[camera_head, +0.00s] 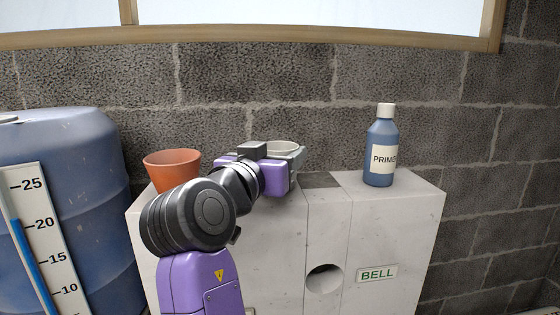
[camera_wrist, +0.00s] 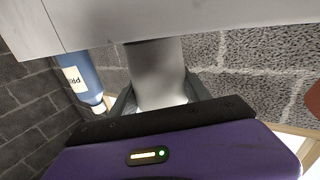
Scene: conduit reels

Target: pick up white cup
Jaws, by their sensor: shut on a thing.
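The white cup (camera_head: 284,146) shows in the head view as a pale round rim above the grey cabinet top, largely hidden behind my gripper. In the wrist view the cup (camera_wrist: 158,72) is a smooth pale cylinder between the two fingers. My gripper (camera_head: 292,155) reaches in from the left above the cabinet. In the wrist view my gripper (camera_wrist: 160,92) has one dark finger on each side of the cup and is shut on it. The cup's base is hard to see, so I cannot tell whether it touches the cabinet.
An orange pot (camera_head: 172,165) stands on the cabinet (camera_head: 375,215) at left, close behind my arm. A blue primer bottle (camera_head: 381,150) stands at right; it also shows in the wrist view (camera_wrist: 82,80). A block wall (camera_head: 330,75) rises behind. A blue barrel (camera_head: 80,190) stands at left.

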